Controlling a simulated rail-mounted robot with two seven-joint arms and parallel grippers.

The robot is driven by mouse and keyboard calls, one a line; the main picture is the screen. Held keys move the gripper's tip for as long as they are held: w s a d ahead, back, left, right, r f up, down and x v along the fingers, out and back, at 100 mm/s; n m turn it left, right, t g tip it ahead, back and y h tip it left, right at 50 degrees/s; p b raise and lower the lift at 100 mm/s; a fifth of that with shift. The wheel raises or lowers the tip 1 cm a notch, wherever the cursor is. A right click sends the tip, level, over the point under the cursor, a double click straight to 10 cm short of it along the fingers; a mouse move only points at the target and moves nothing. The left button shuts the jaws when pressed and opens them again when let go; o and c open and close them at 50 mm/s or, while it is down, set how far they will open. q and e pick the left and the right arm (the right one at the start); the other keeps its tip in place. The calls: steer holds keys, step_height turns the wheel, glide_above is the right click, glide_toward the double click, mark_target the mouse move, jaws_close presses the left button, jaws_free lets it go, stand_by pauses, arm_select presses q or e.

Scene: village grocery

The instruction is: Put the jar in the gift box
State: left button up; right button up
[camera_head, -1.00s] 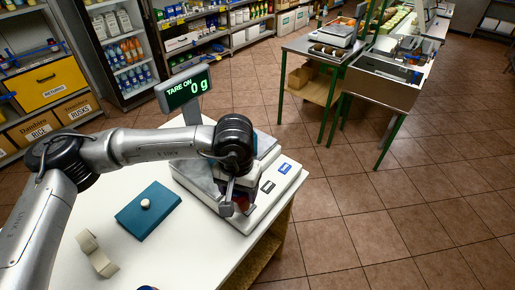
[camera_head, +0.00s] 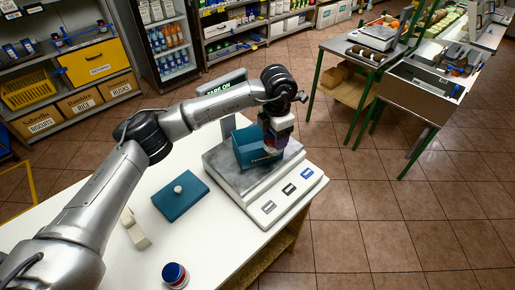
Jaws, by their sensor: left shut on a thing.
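The open teal gift box (camera_head: 243,152) stands on the metal plate of the scale (camera_head: 218,163). My left gripper (camera_head: 279,127) is above the right side of the box, shut on a small dark red and purple thing (camera_head: 273,143), which looks like the jar. It partly covers the box's right side. I cannot tell whether the jar is inside the rim or just above it. The teal lid (camera_head: 181,196) with a pale knob lies on the white counter left of the scale. My right gripper is not in view.
A blue-topped, red and white container (camera_head: 175,275) stands near the counter's front. The scale's display (camera_head: 222,86) rises behind my arm. The counter (camera_head: 190,240) is clear between lid and scale.

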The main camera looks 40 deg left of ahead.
arm_select(q)
steer(key=w+a+r+n+p, duration=0.1)
steer(key=w+a+n+p, duration=0.15)
steer(key=a+n, duration=0.7)
steer(key=n+p, duration=0.1)
steer(key=n, duration=0.6)
glide_above(258, 140)
steer(key=s+d, duration=0.3)
steer(key=s, duration=0.1)
steer(key=shift+s+d+f, duration=0.1)
steer(key=shift+f, duration=2.4)
steer(key=shift+s+d+f, duration=0.1)
steer(key=shift+f, duration=2.35)
steer(key=shift+f, duration=0.15)
steer(key=o, duration=1.1)
steer(key=shift+o, duration=0.2)
